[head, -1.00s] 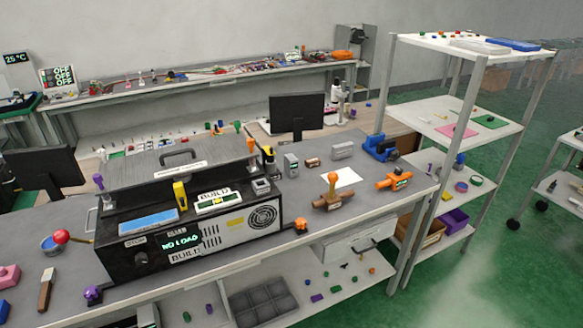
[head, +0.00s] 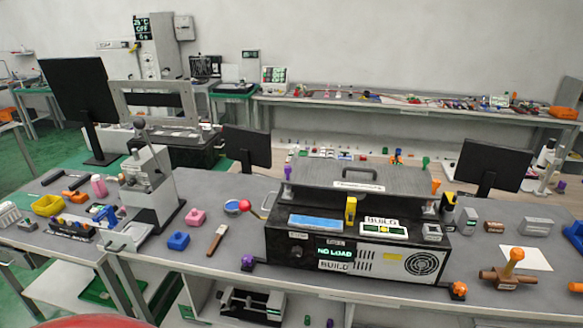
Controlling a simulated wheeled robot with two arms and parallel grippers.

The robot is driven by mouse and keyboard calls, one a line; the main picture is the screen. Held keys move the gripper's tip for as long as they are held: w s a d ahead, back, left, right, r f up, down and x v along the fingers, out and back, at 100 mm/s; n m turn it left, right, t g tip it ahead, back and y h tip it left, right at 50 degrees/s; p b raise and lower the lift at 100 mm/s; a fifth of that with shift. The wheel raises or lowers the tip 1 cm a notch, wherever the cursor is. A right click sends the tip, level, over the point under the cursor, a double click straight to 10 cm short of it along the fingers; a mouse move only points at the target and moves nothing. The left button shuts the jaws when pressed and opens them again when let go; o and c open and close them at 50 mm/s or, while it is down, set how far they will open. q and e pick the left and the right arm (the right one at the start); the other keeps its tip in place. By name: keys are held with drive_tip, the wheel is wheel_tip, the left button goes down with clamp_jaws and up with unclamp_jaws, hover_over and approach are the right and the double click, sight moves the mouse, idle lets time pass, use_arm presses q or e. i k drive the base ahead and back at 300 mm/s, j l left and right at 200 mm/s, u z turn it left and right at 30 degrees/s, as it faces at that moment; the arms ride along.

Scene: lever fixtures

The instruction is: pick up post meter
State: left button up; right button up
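No label that I can read names a post meter, so I cannot tell which thing it is. A small upright grey box (head: 467,222) stands on the bench just right of the black machine (head: 310,270). A small grey boxy device (head: 432,232) sits at the ledge's right end. The machine's front display reads NO LOAD. Neither of my grippers shows in the head view.
The grey bench (head: 215,268) runs across the view. A lever press (head: 150,190) stands at left, near a blue block (head: 178,241), a pink block (head: 196,217) and a brown-handled tool (head: 217,240).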

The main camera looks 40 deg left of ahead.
sight(466, 224)
drive_tip(key=i+l+u, duration=0.2)
drive_tip(key=u, duration=0.25)
drive_tip(key=i+l+u, duration=0.15)
drive_tip(key=l+u, duration=0.3)
